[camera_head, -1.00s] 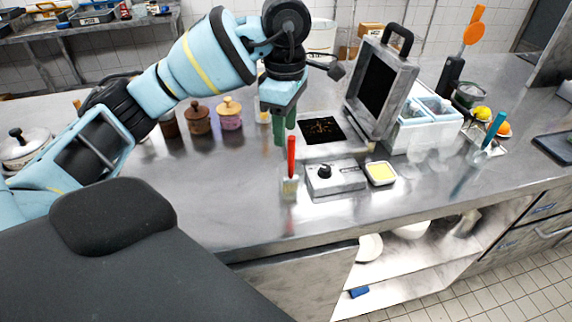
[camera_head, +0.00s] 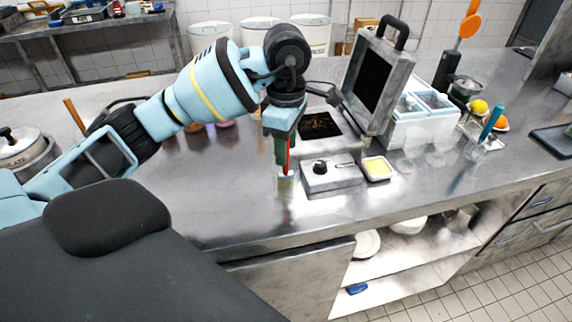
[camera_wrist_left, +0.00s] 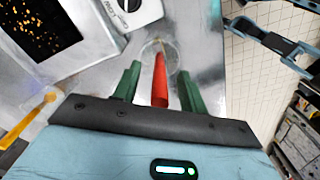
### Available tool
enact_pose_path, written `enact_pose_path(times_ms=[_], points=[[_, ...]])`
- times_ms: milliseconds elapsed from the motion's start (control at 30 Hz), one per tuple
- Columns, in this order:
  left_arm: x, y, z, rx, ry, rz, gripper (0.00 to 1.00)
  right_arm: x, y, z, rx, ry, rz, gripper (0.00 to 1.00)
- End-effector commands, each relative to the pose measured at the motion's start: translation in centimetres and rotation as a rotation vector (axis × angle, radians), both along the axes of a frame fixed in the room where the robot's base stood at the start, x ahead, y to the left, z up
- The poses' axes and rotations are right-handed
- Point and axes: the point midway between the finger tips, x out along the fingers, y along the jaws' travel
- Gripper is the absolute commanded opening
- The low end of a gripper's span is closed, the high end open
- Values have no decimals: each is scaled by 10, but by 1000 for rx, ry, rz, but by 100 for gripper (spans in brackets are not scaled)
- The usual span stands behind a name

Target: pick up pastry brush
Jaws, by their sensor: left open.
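The pastry brush (camera_head: 288,159) has a red handle and stands upright in a small clear glass (camera_head: 285,178) near the front of the steel counter. My left gripper (camera_head: 282,156), with green fingers, is open and points down around the handle. In the left wrist view the red handle (camera_wrist_left: 160,82) lies between the two fingers of the left gripper (camera_wrist_left: 159,70), with a gap on each side. The glass rim (camera_wrist_left: 158,50) shows beyond the fingertips.
A small grill with a raised lid (camera_head: 375,85) stands behind. A control box (camera_head: 330,174) and a dish of yellow contents (camera_head: 377,168) sit just right of the glass. A teal-handled tool (camera_head: 492,122) stands farther right. The counter's front left is clear.

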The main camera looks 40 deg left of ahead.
Motion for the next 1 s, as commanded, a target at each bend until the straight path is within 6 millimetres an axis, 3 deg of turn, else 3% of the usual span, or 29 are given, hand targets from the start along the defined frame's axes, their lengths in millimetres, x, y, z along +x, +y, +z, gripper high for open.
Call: enact_pose_path(times_ms=[167,433,733,1000], points=[[-1,1,-15,1,-2,0,42,2,1,3,3,-6,-3,36],[0,1,-17,0,-4,0,41,4,2,4,6,-11,-7,36],[0,1,-17,0,-3,0,2,7,2,4,6,-14,-6,36],[0,1,-16,0,-4,0,0,6,2,4,5,-14,-5,36]])
